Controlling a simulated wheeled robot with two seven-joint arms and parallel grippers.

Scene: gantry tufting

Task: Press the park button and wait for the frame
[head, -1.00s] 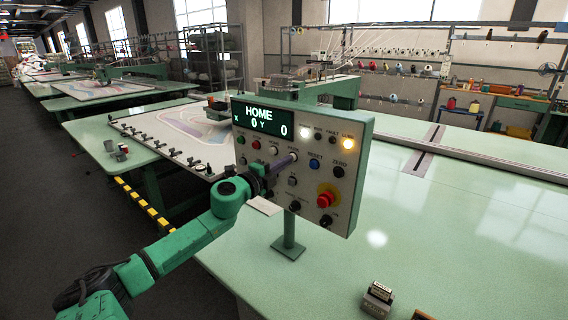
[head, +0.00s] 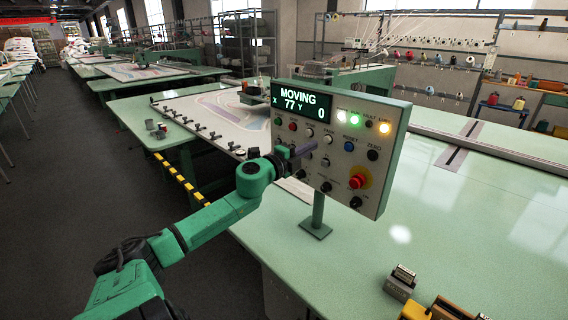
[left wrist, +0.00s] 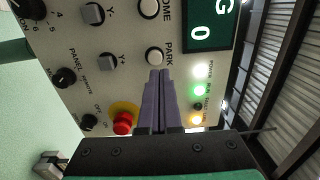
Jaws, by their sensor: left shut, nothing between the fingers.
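The control panel (head: 388,175) stands on a post on the green table. Its display (head: 302,104) reads MOVING, X 77, Y 0. White, green and amber lamps are lit. The white park button (head: 327,140) is in the upper button row; it also shows in the left wrist view (left wrist: 154,56), labelled PARK. My left gripper (head: 312,148) is shut and empty, its purple fingers pointing at the panel. In the left wrist view the fingertips (left wrist: 160,73) show just beside the park button; contact cannot be told. The frame with clamps (head: 232,146) holds a patterned white sheet behind the panel. My right gripper is out of view.
A red emergency knob (head: 357,181) is low on the panel. A small stamp-like block (head: 401,282) and a yellow-and-brown item (head: 445,311) lie at the table's front. Thread racks stand behind.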

